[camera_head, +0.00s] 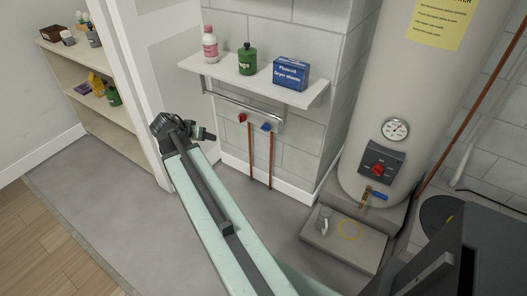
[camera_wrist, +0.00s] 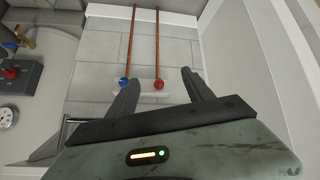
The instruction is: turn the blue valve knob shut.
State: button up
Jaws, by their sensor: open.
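The blue valve knob (camera_head: 266,127) is on the wall at the top of a copper pipe, below the shelf. A red knob (camera_head: 242,118) sits to its left on a second pipe. My gripper (camera_head: 205,132) is left of both knobs in the head view, apart from them. In the wrist view my gripper (camera_wrist: 160,78) is open and empty. There the blue knob (camera_wrist: 123,83) shows beside the left fingertip, partly against its edge. The red knob (camera_wrist: 158,84) shows between the two fingers, farther off.
A wall shelf (camera_head: 305,97) with a rail under it overhangs the knobs and carries a bottle, a green can and a blue box. A water heater (camera_head: 365,95) with a blue-handled tap (camera_head: 378,196) stands right. The floor below the pipes is clear.

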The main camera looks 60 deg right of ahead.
jog(key=s+d+f+m+h+b, duration=0.4)
jog(key=d+f+b, duration=0.4)
jog(key=d, duration=0.5)
jog(key=m+g+h+b, duration=0.1)
jog(key=m+g+b, duration=0.15)
jog(key=b, duration=0.25)
send_near(265, 128)
jog(key=d, duration=0.1)
jog(key=shift+m+t, duration=0.25)
jog(key=shift+t, duration=0.2)
jog(key=b+x, duration=0.1)
jog(key=x, duration=0.1)
jog(key=b+x, duration=0.1)
jog(key=x, duration=0.5)
jog(key=shift+s+d+f+b, duration=0.1)
jog(key=shift+s+f+b, duration=0.1)
jog(key=shift+s+b, duration=0.15)
grip_shut()
